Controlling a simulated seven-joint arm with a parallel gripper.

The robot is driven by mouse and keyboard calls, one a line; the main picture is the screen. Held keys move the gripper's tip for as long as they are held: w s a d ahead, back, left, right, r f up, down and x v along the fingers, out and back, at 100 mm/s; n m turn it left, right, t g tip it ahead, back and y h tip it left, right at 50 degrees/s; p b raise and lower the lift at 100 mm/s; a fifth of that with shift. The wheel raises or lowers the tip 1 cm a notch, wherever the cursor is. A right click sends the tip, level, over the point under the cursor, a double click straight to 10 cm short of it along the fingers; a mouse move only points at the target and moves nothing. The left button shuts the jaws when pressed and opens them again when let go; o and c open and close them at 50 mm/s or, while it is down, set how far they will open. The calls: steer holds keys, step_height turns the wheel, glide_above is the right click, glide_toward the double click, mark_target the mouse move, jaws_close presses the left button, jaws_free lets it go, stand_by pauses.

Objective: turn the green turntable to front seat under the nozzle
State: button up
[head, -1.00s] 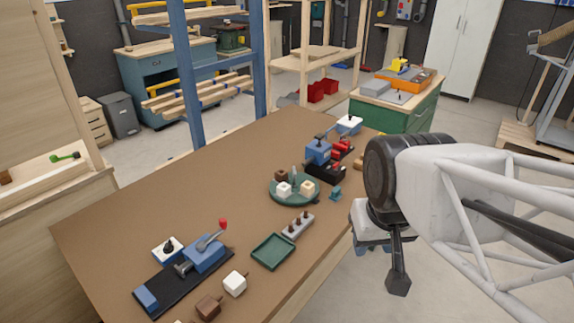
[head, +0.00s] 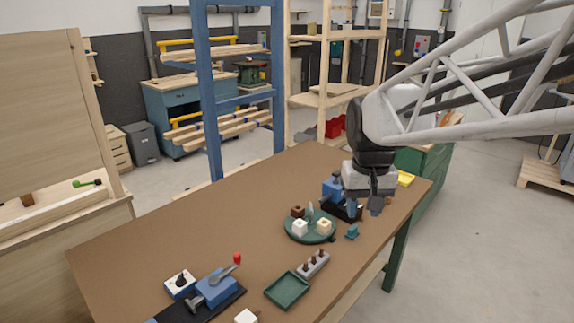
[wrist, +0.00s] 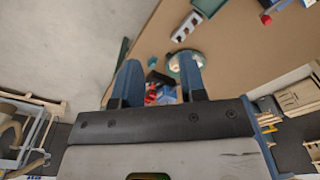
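The green turntable (head: 300,238) is a round disc on the brown table. It carries a white block (head: 300,228), a cream block (head: 324,226) and a brown block (head: 297,211), with a grey upright piece (head: 310,212) among them. A blue device (head: 331,188) on a black base stands behind it, partly hidden by my gripper; I cannot make out a nozzle clearly. My gripper (head: 364,207) is above the table, right of the turntable. In the wrist view its two fingers (wrist: 160,82) are apart and empty, and the turntable (wrist: 172,62) is partly behind one finger.
A small teal piece (head: 352,231) stands right of the turntable. A grey holder with pegs (head: 313,265) and a green tray (head: 287,290) are in front. A blue lever device (head: 216,288) is at front left. The table's left middle (head: 200,235) is clear.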

steer(key=w+f+g, duration=0.1)
steer(key=w, duration=1)
steer(key=g, duration=0.4)
glide_toward(311, 206)
steer(key=shift+f, duration=0.55)
steer(key=shift+s+f, duration=0.1)
steer(key=shift+f, duration=0.05)
steer(key=shift+x, duration=3.8)
jaws_close()
